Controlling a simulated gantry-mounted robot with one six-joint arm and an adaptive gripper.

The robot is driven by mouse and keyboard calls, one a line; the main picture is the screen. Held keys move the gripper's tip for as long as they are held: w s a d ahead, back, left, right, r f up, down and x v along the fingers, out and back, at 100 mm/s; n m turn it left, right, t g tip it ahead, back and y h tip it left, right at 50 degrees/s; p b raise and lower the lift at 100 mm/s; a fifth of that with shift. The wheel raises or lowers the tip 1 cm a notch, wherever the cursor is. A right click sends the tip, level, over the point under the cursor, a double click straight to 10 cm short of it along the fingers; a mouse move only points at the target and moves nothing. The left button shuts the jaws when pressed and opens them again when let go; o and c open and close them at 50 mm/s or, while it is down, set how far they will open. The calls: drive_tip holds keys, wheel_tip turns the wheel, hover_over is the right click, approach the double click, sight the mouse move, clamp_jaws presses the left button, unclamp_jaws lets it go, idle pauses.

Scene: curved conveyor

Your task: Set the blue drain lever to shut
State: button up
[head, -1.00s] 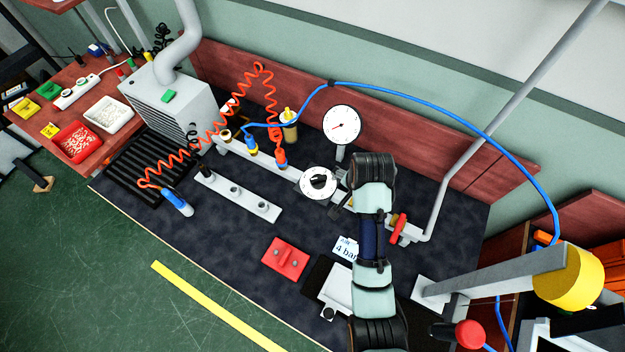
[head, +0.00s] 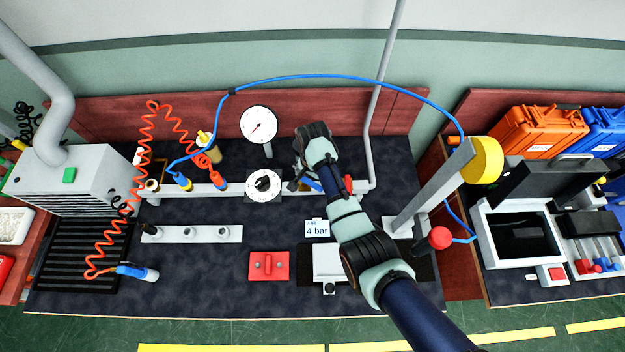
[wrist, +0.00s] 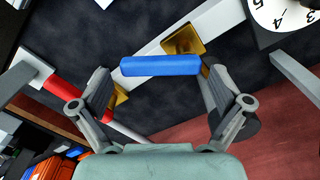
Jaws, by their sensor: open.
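The blue drain lever (wrist: 160,66) shows in the wrist view as a short blue bar over the pale pipe, slanted across the pipe's line, with brass fittings on either side. My gripper (wrist: 156,80) is open, with one finger on each side of the lever near its ends. I cannot tell if either finger touches it. In the head view my gripper (head: 302,184) is over the pipe, right of the round white dial, and a small blue part of the lever (head: 313,185) shows beside it.
A red handle (head: 348,184) is on the pipe just right of my gripper; it also shows in the wrist view (wrist: 65,92). The white dial (head: 264,184) is close on the left and a gauge (head: 258,125) stands behind. A blue hose (head: 330,76) arches above.

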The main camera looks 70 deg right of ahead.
drive_tip(key=c, duration=1.5)
